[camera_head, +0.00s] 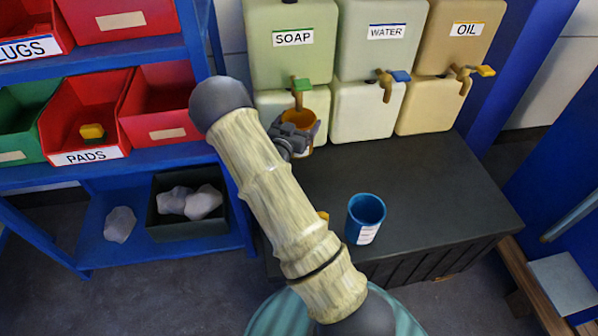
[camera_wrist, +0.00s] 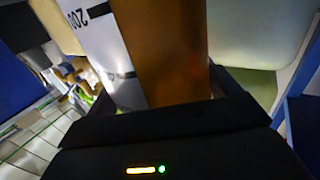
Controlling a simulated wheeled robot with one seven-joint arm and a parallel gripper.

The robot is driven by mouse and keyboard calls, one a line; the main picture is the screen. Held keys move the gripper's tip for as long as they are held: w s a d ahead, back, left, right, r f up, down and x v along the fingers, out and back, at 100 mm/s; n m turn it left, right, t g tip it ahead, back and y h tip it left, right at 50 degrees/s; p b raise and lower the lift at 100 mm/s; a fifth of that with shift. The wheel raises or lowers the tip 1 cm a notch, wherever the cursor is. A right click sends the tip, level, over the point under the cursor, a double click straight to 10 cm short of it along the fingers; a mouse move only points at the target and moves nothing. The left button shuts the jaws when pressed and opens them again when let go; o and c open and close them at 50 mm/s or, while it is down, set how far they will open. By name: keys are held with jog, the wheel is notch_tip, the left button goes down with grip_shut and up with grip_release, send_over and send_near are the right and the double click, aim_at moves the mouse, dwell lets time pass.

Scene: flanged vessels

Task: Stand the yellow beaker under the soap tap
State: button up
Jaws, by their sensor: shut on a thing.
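The yellow beaker (camera_head: 298,117), orange-yellow with an open top, is at the soap container's front, just below the green-handled soap tap (camera_head: 301,86). My gripper (camera_head: 296,137) is shut on it from the front. In the wrist view the beaker (camera_wrist: 165,55) fills the middle between the jaws, with a white printed label to its left. It looks about upright. My gripper hides part of its lower side, so I cannot tell whether its base touches the black bench (camera_head: 440,190). The soap container (camera_head: 292,45) carries a SOAP sign.
The water tap (camera_head: 386,84) and oil tap (camera_head: 466,78) are to the right. A blue beaker (camera_head: 366,216) stands near the bench's front edge. A small yellow-orange bit (camera_head: 323,216) shows behind my arm. Shelves with red bins (camera_head: 160,105) are at left. The bench's right part is clear.

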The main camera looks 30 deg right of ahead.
notch_tip(320, 180, down, 6)
jog(key=shift+s+f+b, duration=0.1)
jog(key=shift+b, duration=0.55)
jog(key=shift+f, duration=0.1)
jog(key=shift+f+b, duration=0.45)
jog(key=shift+f, duration=1.35)
jog(key=shift+f, duration=0.15)
jog(key=o, duration=0.9)
